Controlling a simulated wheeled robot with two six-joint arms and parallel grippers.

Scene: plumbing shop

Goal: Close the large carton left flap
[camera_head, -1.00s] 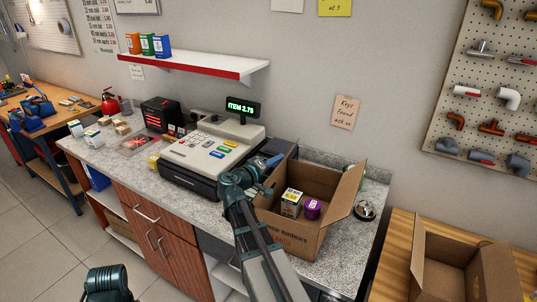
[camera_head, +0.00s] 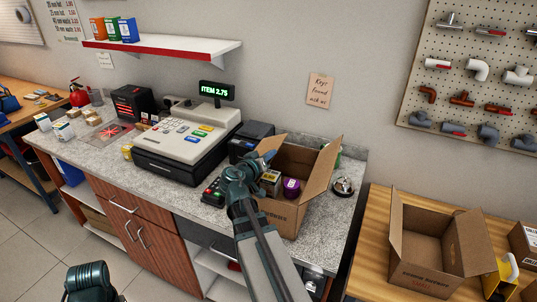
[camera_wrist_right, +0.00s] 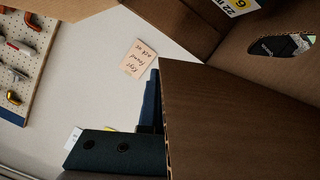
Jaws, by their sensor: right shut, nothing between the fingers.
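The large brown carton (camera_head: 284,217) stands on the counter with its top open. Its right flap (camera_head: 324,167) stands raised. My right gripper (camera_head: 267,158) is shut and empty over the carton's left side. Gripper and arm hide much of that side, so the left flap's angle is unclear in the head view. In the right wrist view a brown cardboard panel (camera_wrist_right: 240,125), likely that flap, lies close beside the blue fingers (camera_wrist_right: 151,103); I cannot tell if they touch. A labelled box (camera_head: 271,178) and a purple can (camera_head: 292,187) are in the carton. My left gripper's fingers are not visible.
A cash register (camera_head: 188,142) and a card terminal (camera_head: 213,192) stand left of the carton. A black device (camera_head: 252,137) stands behind. A bell (camera_head: 343,186) stands right of it. A smaller open carton (camera_head: 420,277) is on the wooden table at right.

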